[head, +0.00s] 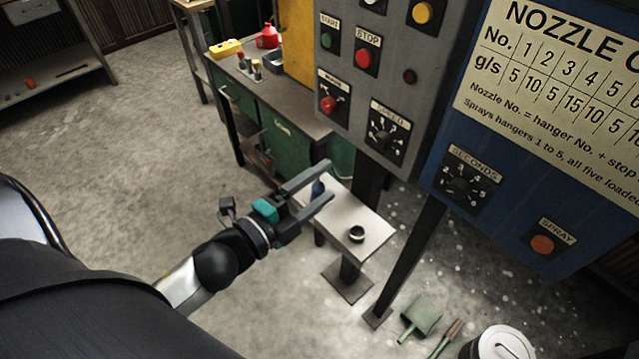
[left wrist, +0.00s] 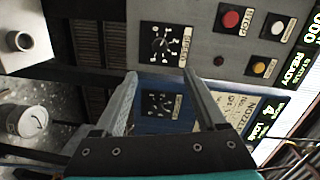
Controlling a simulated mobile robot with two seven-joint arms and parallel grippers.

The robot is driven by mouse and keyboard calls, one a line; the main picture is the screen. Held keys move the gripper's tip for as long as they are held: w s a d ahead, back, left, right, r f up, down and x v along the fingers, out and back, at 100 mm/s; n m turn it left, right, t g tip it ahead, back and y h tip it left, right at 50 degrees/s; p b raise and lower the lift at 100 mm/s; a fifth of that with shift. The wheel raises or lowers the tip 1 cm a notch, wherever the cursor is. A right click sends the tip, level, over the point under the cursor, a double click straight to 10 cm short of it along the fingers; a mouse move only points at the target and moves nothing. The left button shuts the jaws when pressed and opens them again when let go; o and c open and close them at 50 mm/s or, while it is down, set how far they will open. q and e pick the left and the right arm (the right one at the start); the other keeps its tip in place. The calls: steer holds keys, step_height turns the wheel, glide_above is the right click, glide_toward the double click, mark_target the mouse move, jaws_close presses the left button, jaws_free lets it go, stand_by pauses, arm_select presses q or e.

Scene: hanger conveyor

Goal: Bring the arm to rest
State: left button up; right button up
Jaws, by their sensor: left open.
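My left gripper (head: 322,182) is open and empty in the head view, with its arm coming in from the lower left. It is above a small light-topped stand (head: 375,222) and apart from the control panels. In the left wrist view its two fingers (left wrist: 160,82) are spread, with the panel and its dials behind them. The grey control box (head: 343,57) has a green START button, a red STOP button (head: 367,58), a MODE switch and a SPEED dial (head: 384,139). My right gripper is not in view.
The blue nozzle panel (head: 510,217), with a SECONDS dial (head: 459,184) and SPRAY button (head: 541,244), stands at the right on a dark post. A green workbench (head: 285,147) is behind. A dustpan (head: 420,316) and a white-lidded can (head: 502,345) are on the floor. The floor at left is clear.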

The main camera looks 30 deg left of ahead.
arm_select(q)
steer(key=shift+f, duration=0.1)
steer(key=s+a+f+n+g+y+b, duration=0.1)
steer(key=s+a+f+n+g, duration=0.15)
steer(key=f, duration=0.75)
steer(key=s+a+f+n+g+y+b, duration=0.1)
steer(key=s+f+n+g+y+b, duration=0.15)
steer(key=f, duration=0.75)
steer(key=s+a+f+n+g+y+b, duration=0.15)
steer(key=f+n, duration=0.25)
steer(key=f, duration=0.7)
steer(key=s+d+f+n+g+b, duration=0.1)
steer(key=s+d+f+n+g, duration=0.1)
steer(key=s+f, duration=0.9)
steer(key=s+d+f+n+g+b, duration=0.2)
steer(key=s+f+n+g, duration=0.3)
steer(key=s+f, duration=0.6)
steer(key=s+g, duration=0.2)
steer(key=s, duration=0.1)
steer(key=shift+s+d+f+n+b, duration=0.3)
steer(key=shift+s+d+f, duration=0.05)
steer(key=shift+d, duration=0.05)
